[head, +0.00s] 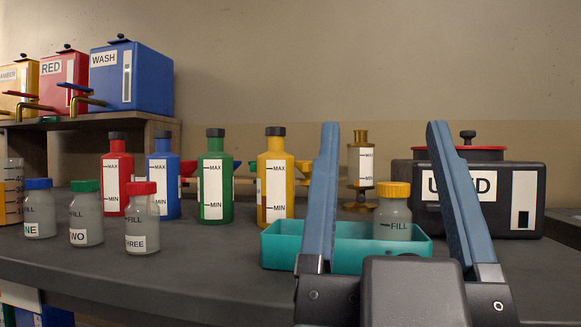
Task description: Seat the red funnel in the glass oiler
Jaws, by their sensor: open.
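My gripper (384,128) is in the front right, its two blue fingers pointing up and spread wide, with nothing held between them. The glass oiler (366,165), a clear cylinder with brass cap and base and a marked label, stands upright behind, seen between the fingers. No funnel shows in its top. A small red piece (188,170), perhaps part of the red funnel, shows between the blue bottle and the green bottle. Those bottles hide most of it, so I cannot tell its full shape. My gripper is apart from both.
A teal tray (283,250) holding a yellow-capped jar (393,222) lies behind my fingers. Red, blue, green and yellow bottles (275,180) stand in a row. Capped jars (86,222) stand at left. A black USED box (500,180) with a red rim is at right.

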